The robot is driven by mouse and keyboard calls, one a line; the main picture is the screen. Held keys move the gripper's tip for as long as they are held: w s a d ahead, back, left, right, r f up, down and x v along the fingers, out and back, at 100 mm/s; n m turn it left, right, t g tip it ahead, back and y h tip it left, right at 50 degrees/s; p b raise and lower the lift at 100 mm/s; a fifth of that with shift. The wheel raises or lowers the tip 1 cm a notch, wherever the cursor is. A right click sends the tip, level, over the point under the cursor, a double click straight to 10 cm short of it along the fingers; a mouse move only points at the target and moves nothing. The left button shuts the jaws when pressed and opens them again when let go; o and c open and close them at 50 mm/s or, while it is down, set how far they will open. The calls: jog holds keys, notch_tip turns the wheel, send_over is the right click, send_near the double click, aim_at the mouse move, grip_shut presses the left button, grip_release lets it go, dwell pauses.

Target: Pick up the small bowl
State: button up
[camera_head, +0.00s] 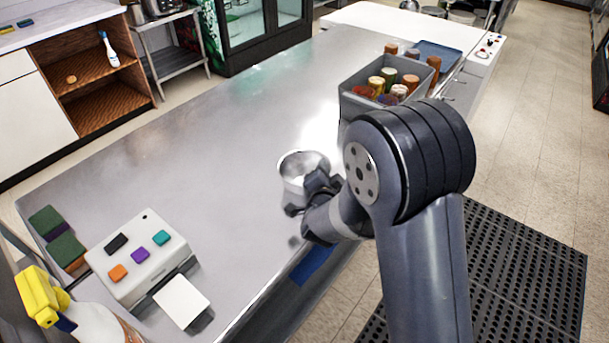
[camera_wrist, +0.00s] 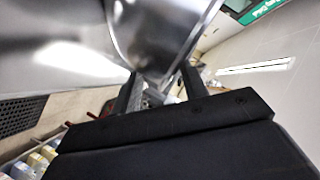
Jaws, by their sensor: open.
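The small bowl (camera_head: 298,168) is a shiny metal bowl near the front edge of the steel counter, left of my arm. My gripper (camera_head: 306,200) is at the bowl's near right side, partly covering it. In the wrist view, a shiny curved metal surface that looks like the bowl (camera_wrist: 155,35) lies just past and between the two fingers of my gripper (camera_wrist: 160,85). The fingers are apart. Whether they touch the bowl cannot be told.
A grey bin of spice jars (camera_head: 357,104) stands at the back right of the counter (camera_head: 190,145). A white box with coloured buttons (camera_head: 138,255), dark green sponges (camera_head: 62,248) and a yellow-topped spray bottle (camera_head: 90,320) are front left. The counter's middle left is clear.

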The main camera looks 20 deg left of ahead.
jog(key=shift+c, duration=0.2)
grip_shut()
dwell(0.5)
